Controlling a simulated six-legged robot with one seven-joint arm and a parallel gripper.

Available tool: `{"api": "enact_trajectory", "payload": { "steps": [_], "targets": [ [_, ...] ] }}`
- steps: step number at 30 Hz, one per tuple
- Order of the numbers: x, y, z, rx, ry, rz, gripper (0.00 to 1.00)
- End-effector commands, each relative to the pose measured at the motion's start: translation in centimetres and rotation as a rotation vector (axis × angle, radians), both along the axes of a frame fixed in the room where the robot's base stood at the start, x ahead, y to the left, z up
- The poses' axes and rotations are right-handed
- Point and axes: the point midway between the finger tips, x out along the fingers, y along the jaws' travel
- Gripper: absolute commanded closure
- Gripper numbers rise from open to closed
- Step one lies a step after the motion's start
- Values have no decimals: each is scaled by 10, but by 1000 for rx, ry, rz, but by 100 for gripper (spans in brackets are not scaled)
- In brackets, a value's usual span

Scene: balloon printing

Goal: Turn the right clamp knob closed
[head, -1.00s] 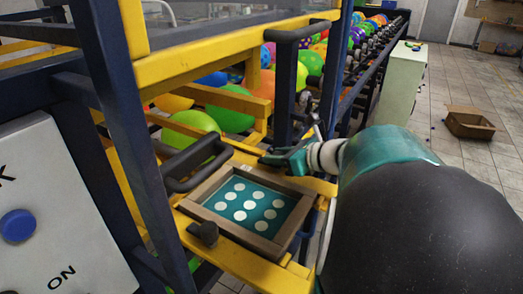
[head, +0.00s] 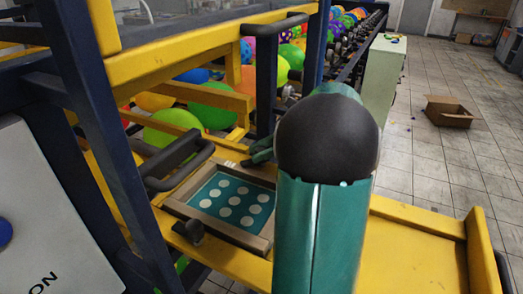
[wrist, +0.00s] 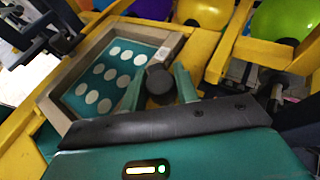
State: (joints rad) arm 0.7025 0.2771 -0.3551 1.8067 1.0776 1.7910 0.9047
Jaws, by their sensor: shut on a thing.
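The right clamp knob (wrist: 160,84) is black and round. It sits between the two teal fingers of my gripper (wrist: 160,88) in the wrist view, at the edge of the print frame. My gripper is shut on it. In the head view my gripper (head: 262,151) shows only partly at the far edge of the wooden print frame (head: 187,213), and my arm hides the rest. The frame holds a teal screen (head: 235,199) with several white dots. Another black knob (head: 189,231) stands at the frame's near left side. How far the right knob is turned cannot be told.
A black bar handle (head: 180,165) stands left of the frame. Yellow and dark blue machine rails (head: 205,55) surround it, with balloons (head: 205,112) behind. A yellow ledge (head: 410,245) lies right of my arm. A cardboard box (head: 450,112) sits on open tiled floor.

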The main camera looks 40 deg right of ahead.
Motion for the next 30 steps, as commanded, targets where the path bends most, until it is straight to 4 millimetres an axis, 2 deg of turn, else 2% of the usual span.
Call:
{"api": "enact_trajectory", "payload": {
  "steps": [8,21,22,24,30],
  "targets": [
    [0,0,0,-1,-2,77,92],
    [0,0,1,-1,-2,85,92],
    [0,0,1,-1,-2,85,64],
    [0,0,1,-1,-2,85,50],
    [0,0,0,-1,-1,85,48]
  ]
}}
